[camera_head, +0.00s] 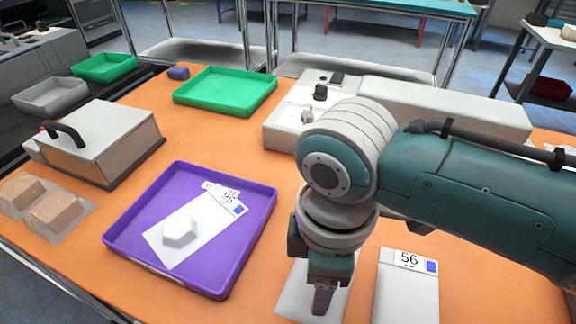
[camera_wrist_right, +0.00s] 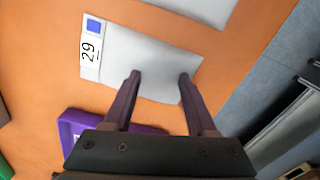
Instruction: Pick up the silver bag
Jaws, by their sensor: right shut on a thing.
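A flat silver-grey bag with a white label reading 29 lies at the table's front edge; in the right wrist view the silver bag (camera_wrist_right: 150,50) is below my fingers, and in the head view part of it (camera_head: 295,290) shows beside my gripper. My right gripper (camera_wrist_right: 160,76) reaches down to the bag's edge and is shut on it. In the head view my right gripper (camera_head: 323,300) points downward and hides part of the bag and its label. I cannot tell whether the bag is clear of the table. My left gripper is not in view.
A second bag labelled 56 (camera_head: 408,295) lies just right of my gripper. A green tray (camera_head: 225,107), a grey box machine (camera_head: 95,140) and brown packages (camera_head: 55,212) are farther off. Orange table shows between them.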

